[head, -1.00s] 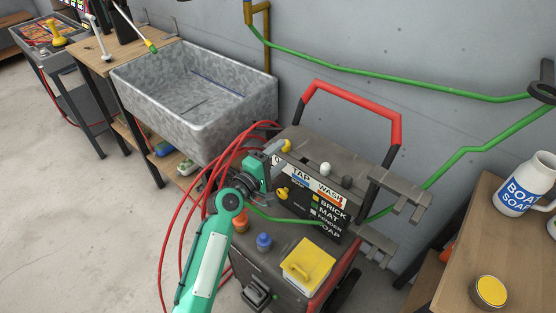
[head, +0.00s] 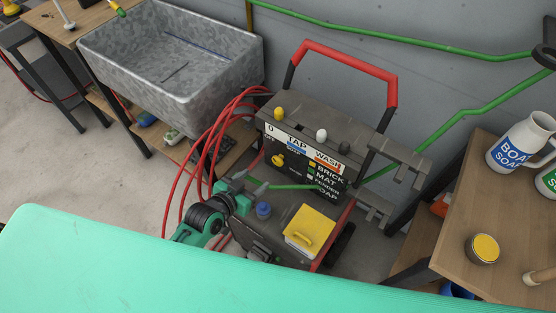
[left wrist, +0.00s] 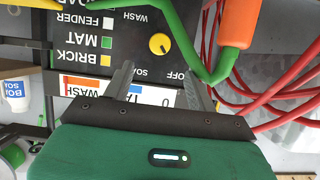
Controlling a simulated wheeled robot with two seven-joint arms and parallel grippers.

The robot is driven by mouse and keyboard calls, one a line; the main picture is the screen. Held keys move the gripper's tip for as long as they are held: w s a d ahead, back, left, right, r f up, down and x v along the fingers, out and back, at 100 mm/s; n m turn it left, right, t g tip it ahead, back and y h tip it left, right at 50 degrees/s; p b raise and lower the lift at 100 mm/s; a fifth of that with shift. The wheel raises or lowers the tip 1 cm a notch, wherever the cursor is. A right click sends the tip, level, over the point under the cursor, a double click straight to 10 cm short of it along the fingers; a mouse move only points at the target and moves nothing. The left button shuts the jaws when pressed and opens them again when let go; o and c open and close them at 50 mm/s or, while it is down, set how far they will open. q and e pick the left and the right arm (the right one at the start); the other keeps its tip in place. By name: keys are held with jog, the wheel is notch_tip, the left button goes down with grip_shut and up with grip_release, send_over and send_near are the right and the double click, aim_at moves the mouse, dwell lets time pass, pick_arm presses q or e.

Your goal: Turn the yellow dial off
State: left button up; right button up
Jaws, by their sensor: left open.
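The yellow dial (head: 278,160) is on the dark front panel of the pressure washer (head: 300,165), below the TAP label. It shows in the left wrist view (left wrist: 159,44) with OFF, SOAP and WASH printed around it. A small dark mark is on its face; its exact setting is hard to read. My left gripper (head: 257,181) is open and empty, in front of and below the dial. In the left wrist view its fingers (left wrist: 158,72) point toward the panel, with the dial just beyond and between the tips, apart from them. My right gripper is not in view.
A yellow box (head: 310,232) and blue cap (head: 263,209) sit on the lower deck. Yellow, white and black knobs top the panel. A wooden bench (head: 500,240) stands right.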

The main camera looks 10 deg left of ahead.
aim_at(276, 162)
pick_arm(q)
jog(key=x, duration=1.2)
jog(key=shift+w+d, duration=0.1)
jog(key=shift+w, duration=0.05)
jog(key=c, duration=0.9)
jog(key=shift+c, duration=0.2)
